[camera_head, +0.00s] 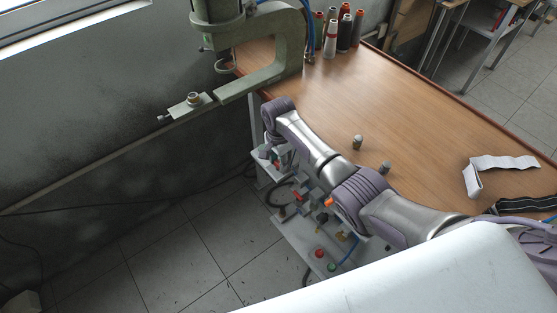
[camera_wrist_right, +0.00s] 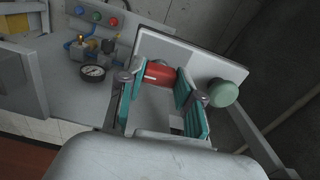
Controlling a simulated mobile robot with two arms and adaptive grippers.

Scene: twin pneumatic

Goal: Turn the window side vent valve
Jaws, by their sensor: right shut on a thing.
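In the right wrist view, a red cylindrical valve knob (camera_wrist_right: 158,73) sits at a pale upright plate. My right gripper (camera_wrist_right: 160,86) has its teal-padded fingers on either side of this knob and is shut on it. Part of the knob is hidden by the fingers. In the head view, my right arm reaches over the table to the white valve frame, with the right gripper (camera_head: 277,158) low at its window-side end. The knob cannot be made out clearly there. A round green knob (camera_wrist_right: 223,93) is just right of the fingers. My left gripper is not in view.
The white frame's base (camera_head: 300,240) carries fittings, hoses and red and green buttons. A pressure gauge (camera_wrist_right: 92,73) stands left of my fingers. The wooden table (camera_head: 400,110) holds thread spools (camera_head: 331,40), and a green machine arm (camera_head: 270,75) overhangs its corner.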

